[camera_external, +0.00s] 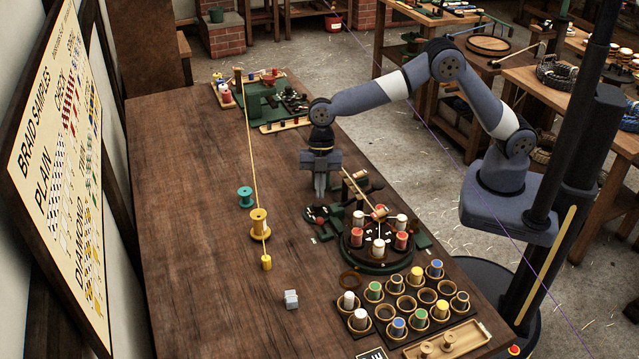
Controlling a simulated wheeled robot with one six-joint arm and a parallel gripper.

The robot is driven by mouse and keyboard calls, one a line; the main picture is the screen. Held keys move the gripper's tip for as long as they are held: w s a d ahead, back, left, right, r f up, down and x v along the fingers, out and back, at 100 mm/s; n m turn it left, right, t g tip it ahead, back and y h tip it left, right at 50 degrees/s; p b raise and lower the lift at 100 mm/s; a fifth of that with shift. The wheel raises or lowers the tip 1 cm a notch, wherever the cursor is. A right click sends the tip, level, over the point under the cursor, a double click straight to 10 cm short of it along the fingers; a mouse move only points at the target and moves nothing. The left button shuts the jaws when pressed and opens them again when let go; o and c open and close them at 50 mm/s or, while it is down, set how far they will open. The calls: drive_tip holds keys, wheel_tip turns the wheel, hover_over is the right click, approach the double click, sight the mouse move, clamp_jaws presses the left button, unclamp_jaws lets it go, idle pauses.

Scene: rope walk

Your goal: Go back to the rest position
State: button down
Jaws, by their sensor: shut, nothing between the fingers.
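My gripper (320,190) points down over the wooden table (190,220), above its right part and just left of the braiding stand. Its fingers are together with nothing visible between them. My arm reaches in from the right, bent at a high elbow. I cannot tell exactly how far the fingertips are above the table top.
A round braiding stand (362,262) with bobbins is close by on the right. A bobbin rack (398,306) is nearer the front. The table's left side is clear.

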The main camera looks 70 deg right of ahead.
drive_tip(key=shift+s+d+f+n+t+y+b, duration=0.1)
drive_tip(key=shift+s+d+f+t+y+b, duration=0.35)
drive_tip(key=shift+s+f+b, duration=0.65)
drive_tip(key=shift+s+d+f+n+t+y+b, duration=0.1)
drive_tip(key=shift+s+d+f+t+y+b, duration=0.5)
drive_tip(key=shift+f, duration=0.75)
drive_tip(key=shift+s+d+f+n+t+y+b, duration=0.15)
drive_tip(key=shift+s+d+f+y+b, duration=0.2)
drive_tip(key=shift+s+f+b, duration=0.8)
drive_tip(key=shift+d+f, duration=0.2)
drive_tip(key=shift+r, duration=0.15)
